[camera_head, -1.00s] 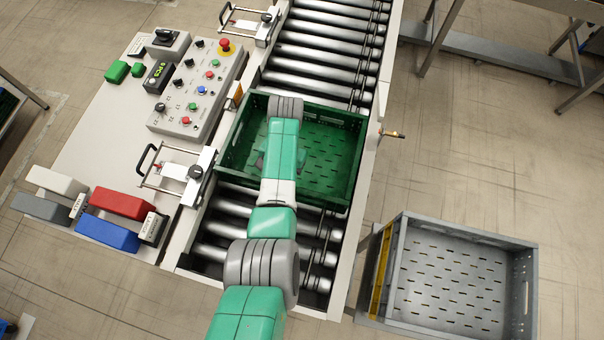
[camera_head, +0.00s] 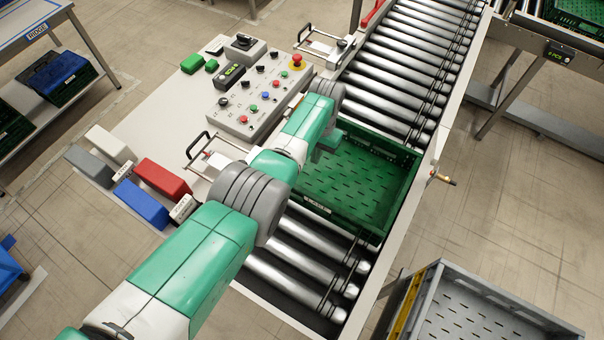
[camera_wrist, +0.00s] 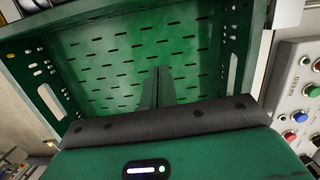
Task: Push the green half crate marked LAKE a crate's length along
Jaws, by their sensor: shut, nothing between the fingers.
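The green half crate (camera_head: 365,190) sits on the roller conveyor, open side up, with its slotted floor bare. A small pale label shows on its near wall, but I cannot read LAKE on it. In the head view my gripper (camera_head: 325,148) is over the crate's far left part, partly hidden by my arm. In the wrist view the crate (camera_wrist: 110,60) fills the upper part. My gripper's shut fingers (camera_wrist: 157,88) point towards the crate's inside with nothing between them. I cannot tell whether they touch the crate.
Bare rollers (camera_head: 405,60) run beyond the crate, and a few show on its near side. A control panel (camera_head: 262,100) and a gate handle (camera_head: 205,150) stand to the left. A grey crate (camera_head: 480,310) is at the lower right.

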